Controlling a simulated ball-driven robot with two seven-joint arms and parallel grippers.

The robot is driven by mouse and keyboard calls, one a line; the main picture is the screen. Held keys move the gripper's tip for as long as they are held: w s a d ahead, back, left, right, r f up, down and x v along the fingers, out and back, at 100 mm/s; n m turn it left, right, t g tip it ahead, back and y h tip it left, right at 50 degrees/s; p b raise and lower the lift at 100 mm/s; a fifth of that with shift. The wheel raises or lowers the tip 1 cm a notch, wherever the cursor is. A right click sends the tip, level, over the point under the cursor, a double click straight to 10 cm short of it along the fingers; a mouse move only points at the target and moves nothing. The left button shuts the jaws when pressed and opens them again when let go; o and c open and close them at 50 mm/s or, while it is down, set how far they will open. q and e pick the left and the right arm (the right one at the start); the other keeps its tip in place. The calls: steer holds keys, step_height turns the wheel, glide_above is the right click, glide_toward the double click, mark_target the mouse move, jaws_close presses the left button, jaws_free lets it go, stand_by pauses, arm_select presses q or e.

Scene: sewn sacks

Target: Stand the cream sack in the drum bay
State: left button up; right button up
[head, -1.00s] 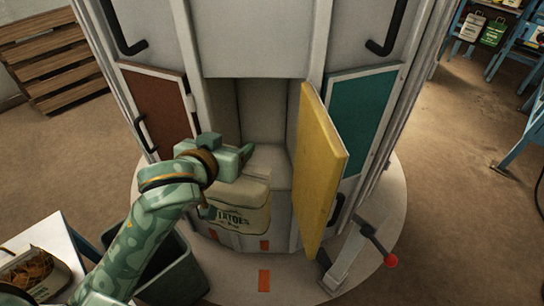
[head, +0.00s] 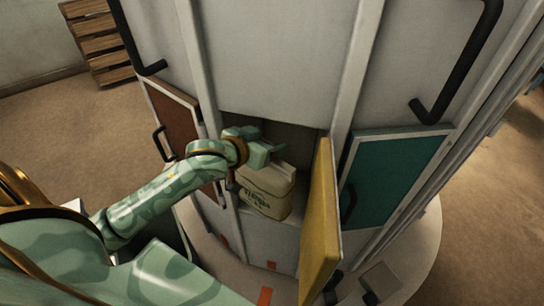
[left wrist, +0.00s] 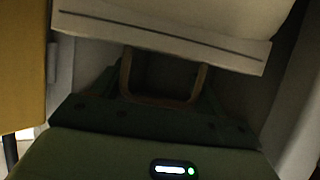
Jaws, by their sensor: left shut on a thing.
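The cream sack (head: 265,192), with dark lettering on its face, is upright in the mouth of the drum bay (head: 300,140). My left gripper (head: 272,153) is shut on the sack's top end and partly hides it. I cannot tell whether the sack's base touches the bay floor (head: 296,217). The yellow door (head: 318,225) stands open at the bay's right side. In the dark left wrist view a cream sewn edge (left wrist: 170,38), likely the sack's, spans the top, and the door (left wrist: 20,75) shows at left. My right gripper is not in view.
A closed brown door (head: 175,120) is left of the bay and a closed teal door (head: 398,180) is right of it. Black handles (head: 455,75) stick out above. A wooden pallet (head: 97,40) stands at the back left.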

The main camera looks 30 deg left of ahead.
arm_select(q)
steer(key=w+a+f+b, duration=0.1)
steer(key=w+f+b, duration=0.4)
steer(key=w+f, duration=0.6)
steer(key=shift+w+f+b, duration=0.25)
steer(key=shift+w+b, duration=0.15)
steer(key=shift+w, duration=0.1)
steer(key=shift+f, duration=0.1)
steer(key=o, duration=2)
steer(key=shift+s+f, duration=0.15)
steer(key=shift+f, duration=0.1)
steer(key=shift+o, duration=0.2)
steer(key=shift+s, duration=0.1)
steer(key=p+v, duration=0.3)
steer(key=v, duration=0.9)
steer(key=shift+r+p, duration=0.1)
steer(key=shift+p, duration=0.2)
